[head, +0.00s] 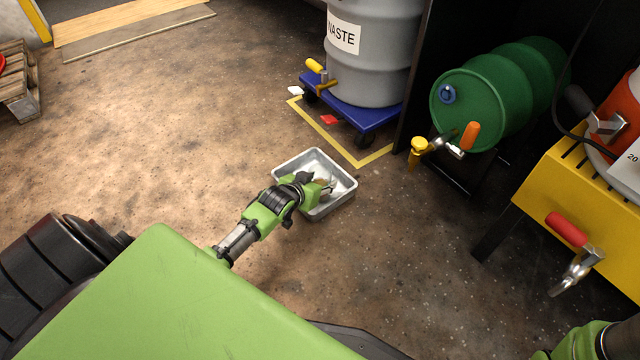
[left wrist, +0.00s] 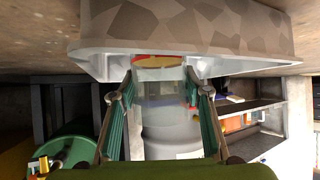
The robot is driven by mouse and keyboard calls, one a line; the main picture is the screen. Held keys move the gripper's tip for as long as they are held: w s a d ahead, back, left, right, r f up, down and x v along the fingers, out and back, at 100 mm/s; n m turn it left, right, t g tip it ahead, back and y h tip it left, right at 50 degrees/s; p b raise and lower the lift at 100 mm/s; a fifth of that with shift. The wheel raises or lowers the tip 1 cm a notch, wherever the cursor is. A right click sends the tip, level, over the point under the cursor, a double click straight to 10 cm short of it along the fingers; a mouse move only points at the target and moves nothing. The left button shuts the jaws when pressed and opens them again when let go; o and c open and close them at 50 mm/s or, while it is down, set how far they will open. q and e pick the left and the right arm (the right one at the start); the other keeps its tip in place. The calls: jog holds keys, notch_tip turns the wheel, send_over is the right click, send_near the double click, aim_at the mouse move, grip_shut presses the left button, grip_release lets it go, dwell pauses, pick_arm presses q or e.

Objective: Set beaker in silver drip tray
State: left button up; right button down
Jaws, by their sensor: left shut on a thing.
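The silver drip tray (head: 336,207) is a shallow rectangular metal pan on the concrete floor, right of centre in the head view. In the left wrist view the tray (left wrist: 240,38) fills the top. My left gripper (head: 322,187) reaches into the space over the tray. In the left wrist view its fingers (left wrist: 161,94) are shut on the clear beaker (left wrist: 164,100), with a red and yellow patch at its tray end. The beaker is mostly hidden by the gripper in the head view. I cannot tell whether it touches the tray floor. My right gripper is out of view.
A grey waste drum (head: 372,60) stands on a blue wheeled dolly (head: 368,118) behind the tray, inside yellow floor tape. A green drum (head: 490,95) with a tap lies to the right. A yellow stand (head: 575,200) with a red-handled tap is further right. Floor left of the tray is clear.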

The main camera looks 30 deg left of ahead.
pick_arm(q)
jog(key=o, duration=1)
